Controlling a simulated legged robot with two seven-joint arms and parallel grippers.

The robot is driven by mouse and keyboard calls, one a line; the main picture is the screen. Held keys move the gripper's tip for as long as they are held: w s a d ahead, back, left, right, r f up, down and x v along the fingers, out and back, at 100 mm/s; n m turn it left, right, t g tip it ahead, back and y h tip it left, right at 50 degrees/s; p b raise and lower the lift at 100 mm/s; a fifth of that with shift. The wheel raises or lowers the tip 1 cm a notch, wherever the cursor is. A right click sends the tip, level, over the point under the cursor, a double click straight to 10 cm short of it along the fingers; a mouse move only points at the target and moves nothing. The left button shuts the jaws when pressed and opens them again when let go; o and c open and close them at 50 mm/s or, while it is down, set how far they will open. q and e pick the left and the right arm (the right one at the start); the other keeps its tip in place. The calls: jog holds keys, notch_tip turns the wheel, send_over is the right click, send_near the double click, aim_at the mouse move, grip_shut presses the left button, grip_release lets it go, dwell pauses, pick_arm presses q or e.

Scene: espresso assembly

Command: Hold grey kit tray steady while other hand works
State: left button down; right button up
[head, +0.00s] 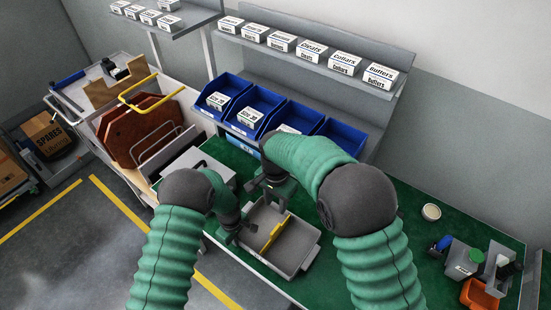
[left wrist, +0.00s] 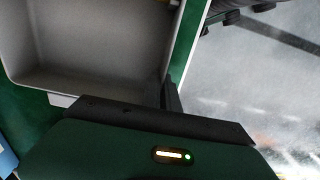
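The grey kit tray (head: 289,265) sits on the green bench top, with a yellow divider (head: 272,237) across it. My left gripper (head: 232,238) is at the tray's left edge. In the left wrist view the tray (left wrist: 95,85) fills the upper left, and my left gripper's dark fingers (left wrist: 169,95) are close together at its wall, seemingly one on each side of it. My right gripper (head: 270,194) is over the tray's far left side, pointing down. Its fingertips are small and dark, and I cannot make out whether they hold anything.
Blue bins (head: 253,108) with white boxes stand behind the tray. A grey machine (head: 204,166) is at the left. A small round cup (head: 431,212), a grey block (head: 463,260) and an orange container (head: 480,296) are at the right. Green bench top is free between tray and cup.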

pick_arm(q)
jog(key=c, duration=1.6)
grip_release()
jog(key=shift+o, duration=0.2)
